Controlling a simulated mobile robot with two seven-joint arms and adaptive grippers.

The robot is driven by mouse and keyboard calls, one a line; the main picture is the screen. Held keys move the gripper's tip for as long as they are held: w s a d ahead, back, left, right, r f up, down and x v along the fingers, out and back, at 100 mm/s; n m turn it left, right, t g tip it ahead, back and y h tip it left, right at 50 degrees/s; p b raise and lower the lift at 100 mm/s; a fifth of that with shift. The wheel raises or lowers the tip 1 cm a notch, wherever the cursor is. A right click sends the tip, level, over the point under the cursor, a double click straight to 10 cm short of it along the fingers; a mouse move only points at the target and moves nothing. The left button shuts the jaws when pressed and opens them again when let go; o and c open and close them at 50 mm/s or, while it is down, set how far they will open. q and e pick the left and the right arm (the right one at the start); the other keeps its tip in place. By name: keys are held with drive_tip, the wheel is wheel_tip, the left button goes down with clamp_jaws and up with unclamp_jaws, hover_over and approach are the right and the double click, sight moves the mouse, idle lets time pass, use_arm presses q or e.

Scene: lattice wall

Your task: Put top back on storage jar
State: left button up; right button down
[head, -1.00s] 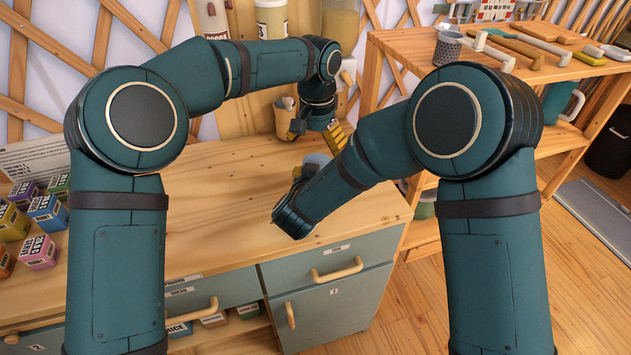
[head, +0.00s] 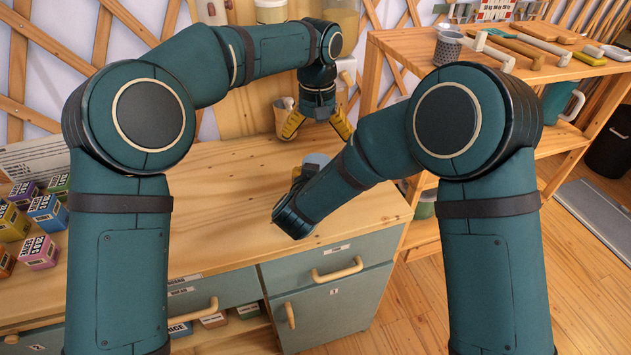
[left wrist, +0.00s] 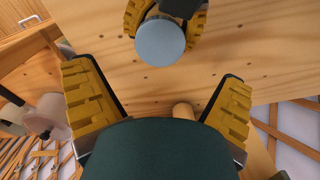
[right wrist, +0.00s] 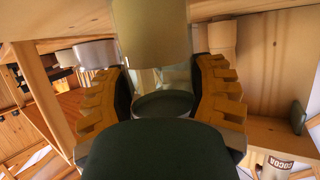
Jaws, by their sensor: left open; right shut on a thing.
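My right gripper (right wrist: 160,100) is shut on a round-ended thing, which I cannot surely name as jar or top. Its pale blue-grey round face (left wrist: 160,42) shows between the right gripper's yellow fingers in the left wrist view, and a bit shows in the head view (head: 316,158). In the right wrist view a pale olive cylinder (right wrist: 150,30) and a dark rimmed disc (right wrist: 165,104) line up between the fingers; how they join is unclear. My left gripper (head: 317,128) is open and empty, fingers down, above the counter behind the held thing.
The wooden counter (head: 215,215) is clear in the middle. Small boxes (head: 45,210) stand at its left. A light wooden cup (head: 283,115) is at the back beside my left gripper. Jars (head: 271,10) stand on a shelf behind. A tool shelf (head: 510,60) is at the right.

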sight(317, 162)
use_arm(q)
drive_tip(key=shift+f, duration=4)
drive_tip(key=c, duration=1.3)
drive_tip(key=o, duration=1.3)
drive_tip(key=shift+o, duration=0.2)
drive_tip(key=shift+r, duration=0.15)
drive_tip(key=shift+r, duration=2.15)
drive_tip(key=shift+c, duration=0.2)
